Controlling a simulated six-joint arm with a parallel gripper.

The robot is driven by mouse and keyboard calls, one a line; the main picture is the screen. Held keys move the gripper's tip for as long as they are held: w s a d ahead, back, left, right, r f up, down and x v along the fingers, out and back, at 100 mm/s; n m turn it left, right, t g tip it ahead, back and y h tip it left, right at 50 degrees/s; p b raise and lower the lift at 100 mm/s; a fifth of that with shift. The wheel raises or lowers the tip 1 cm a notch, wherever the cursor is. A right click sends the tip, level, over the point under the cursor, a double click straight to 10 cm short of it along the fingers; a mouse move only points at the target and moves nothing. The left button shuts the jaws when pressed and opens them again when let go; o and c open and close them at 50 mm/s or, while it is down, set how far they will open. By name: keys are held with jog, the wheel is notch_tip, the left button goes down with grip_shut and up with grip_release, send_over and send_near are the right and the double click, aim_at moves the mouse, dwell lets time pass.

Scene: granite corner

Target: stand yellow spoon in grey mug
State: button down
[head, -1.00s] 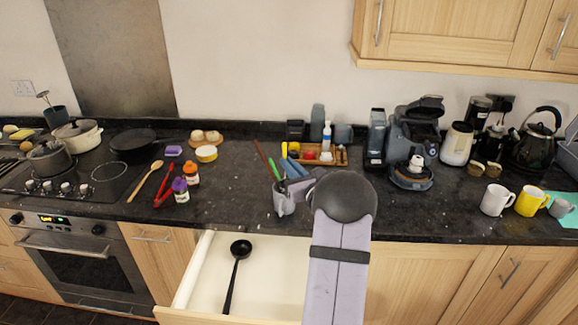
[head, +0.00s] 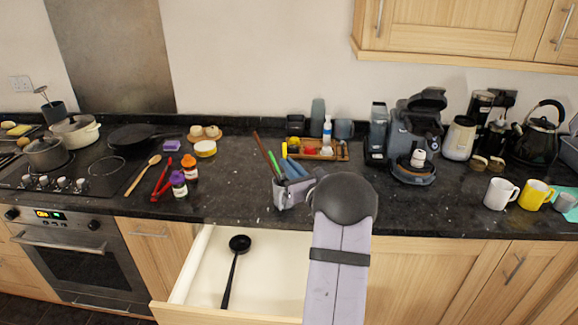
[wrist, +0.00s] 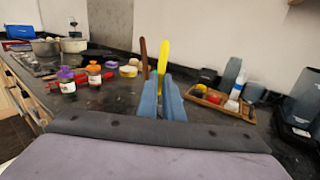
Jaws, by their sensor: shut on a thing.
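The yellow spoon (wrist: 163,60) stands upright between the two blue fingers of my gripper (wrist: 161,103), which is shut on it. In the head view the yellow tip (head: 284,151) shows just above my blue gripper (head: 291,169). Directly below and left of the fingers is a grey cup (head: 280,194) holding a green and a reddish-brown utensil. The spoon's lower end is hidden, so I cannot tell whether it is inside this cup. Another small grey mug (head: 564,203) stands at the far right of the counter.
A wooden tray (head: 341,152) with small items sits behind the gripper. An open drawer (head: 205,290) holds a black ladle. White (head: 497,195) and yellow (head: 533,195) mugs stand right. The counter between is clear.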

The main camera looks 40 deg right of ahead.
jog(key=c, duration=1.8)
grip_release()
jog(key=shift+c, duration=0.2)
jog(key=b+v, duration=0.3)
jog(key=v, duration=0.4)
jog(key=shift+s, duration=0.2)
